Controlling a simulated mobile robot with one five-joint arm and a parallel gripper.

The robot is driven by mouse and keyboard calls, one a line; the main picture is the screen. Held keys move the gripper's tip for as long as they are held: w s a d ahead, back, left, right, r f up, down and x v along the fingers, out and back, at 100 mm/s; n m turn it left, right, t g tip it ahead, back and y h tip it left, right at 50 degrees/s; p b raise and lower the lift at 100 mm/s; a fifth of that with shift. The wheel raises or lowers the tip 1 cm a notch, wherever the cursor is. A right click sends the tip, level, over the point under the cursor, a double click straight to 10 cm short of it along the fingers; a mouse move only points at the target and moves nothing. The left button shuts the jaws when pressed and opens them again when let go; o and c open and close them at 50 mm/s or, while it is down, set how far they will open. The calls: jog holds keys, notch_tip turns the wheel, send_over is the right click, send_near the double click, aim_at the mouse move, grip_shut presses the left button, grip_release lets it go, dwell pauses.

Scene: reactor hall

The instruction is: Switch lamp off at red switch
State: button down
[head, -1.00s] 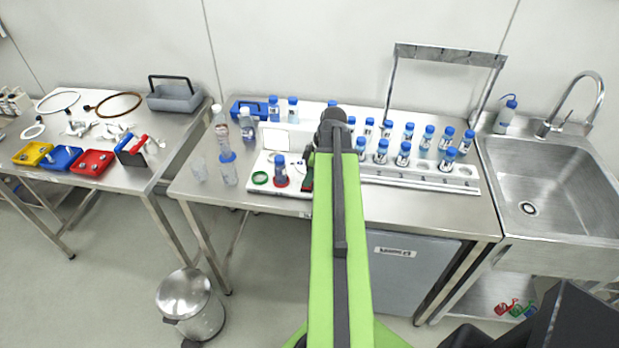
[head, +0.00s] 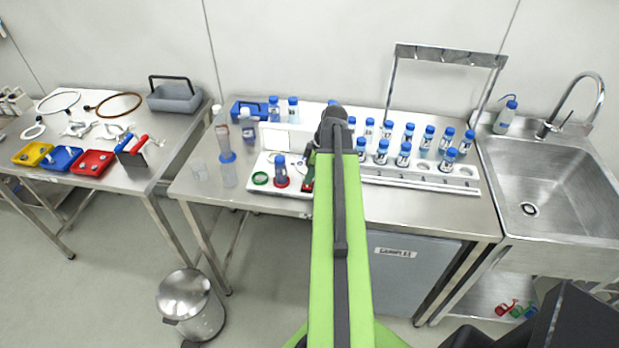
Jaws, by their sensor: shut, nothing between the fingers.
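A small dark piece with red and green on it (head: 308,180) stands on the white bench unit (head: 262,190), right of the vial in a red ring (head: 281,170). It may be the red switch, but it is too small and too covered to tell its position. My green arm rises in front of it and hides its right side. A dark sliver of my gripper (head: 309,156) shows at the left edge of my arm, close to this piece. The fingertips are mostly hidden, and touching cannot be told. I cannot make out a lamp for certain.
A rack of blue-capped vials (head: 420,185) stands right of my arm under a metal arch (head: 450,55). Bottles (head: 248,130) and a green ring (head: 260,178) are to the left. A sink (head: 540,190) is at the right, and a bin (head: 188,303) stands on the floor.

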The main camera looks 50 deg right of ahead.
jog(key=shift+r, duration=0.1)
jog(key=r+p, duration=0.4)
jog(key=p, duration=0.1)
jog(key=shift+w+d+r, duration=0.2)
jog(key=shift+w+r, duration=0.05)
jog(key=shift+r, duration=0.1)
jog(key=p+v, duration=0.8)
jog(key=v, duration=0.1)
jog(key=shift+s, duration=0.25)
jog(key=shift+d, duration=0.1)
jog(key=shift+s+a+r+p, duration=0.15)
jog(key=shift+s+a+p, duration=0.25)
jog(key=shift+s, duration=0.2)
